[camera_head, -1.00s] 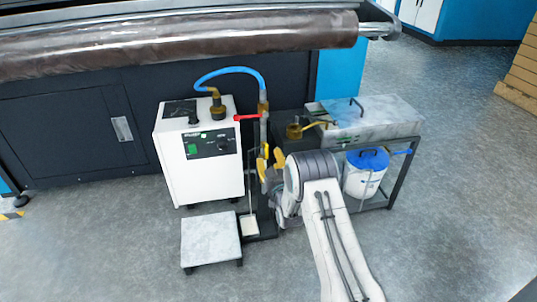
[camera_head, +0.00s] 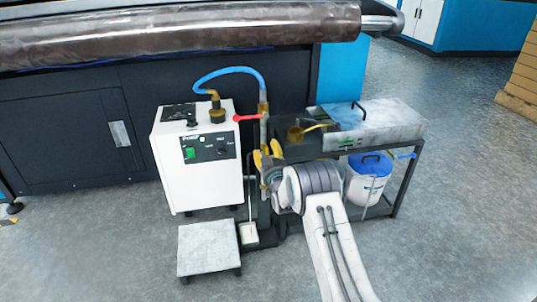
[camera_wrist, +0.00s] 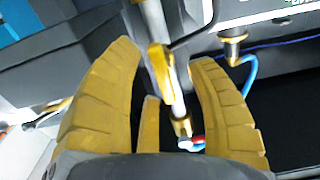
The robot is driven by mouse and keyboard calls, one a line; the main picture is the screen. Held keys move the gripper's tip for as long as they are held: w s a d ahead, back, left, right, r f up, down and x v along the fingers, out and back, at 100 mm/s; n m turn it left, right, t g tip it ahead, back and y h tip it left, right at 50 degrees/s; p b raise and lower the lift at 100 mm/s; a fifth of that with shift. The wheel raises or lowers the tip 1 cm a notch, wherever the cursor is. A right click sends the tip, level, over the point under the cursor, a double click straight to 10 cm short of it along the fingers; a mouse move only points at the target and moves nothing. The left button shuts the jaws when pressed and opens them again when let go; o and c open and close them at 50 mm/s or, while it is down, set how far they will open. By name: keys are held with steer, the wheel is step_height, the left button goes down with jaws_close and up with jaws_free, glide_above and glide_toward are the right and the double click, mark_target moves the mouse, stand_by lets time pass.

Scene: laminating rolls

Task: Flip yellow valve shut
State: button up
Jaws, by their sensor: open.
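A yellow valve part (camera_wrist: 160,70) sits on a slim grey pipe in the wrist view, lying roughly along the pipe. My gripper (camera_wrist: 165,65) has its yellow fingers spread, with the pipe and the yellow part showing between them. No finger clearly touches it, and the depth is hard to tell. In the head view my gripper (camera_head: 268,154) is at the upright pipe (camera_head: 263,128), below the red lever (camera_head: 248,118). The fingers and the yellow part cannot be told apart there. Another yellow lever (camera_head: 318,127) stands on a brass fitting to the right.
A white machine (camera_head: 198,175) with a blue hose (camera_head: 228,71) stands left of the pipe. A metal bench (camera_head: 398,180) on the right has a white bucket with a blue lid (camera_head: 370,182) under it. A low grey stand (camera_head: 208,250) is in front. Open floor lies at right.

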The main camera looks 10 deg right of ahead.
steer(key=shift+c, duration=0.2)
jaws_close()
stand_by(0.4)
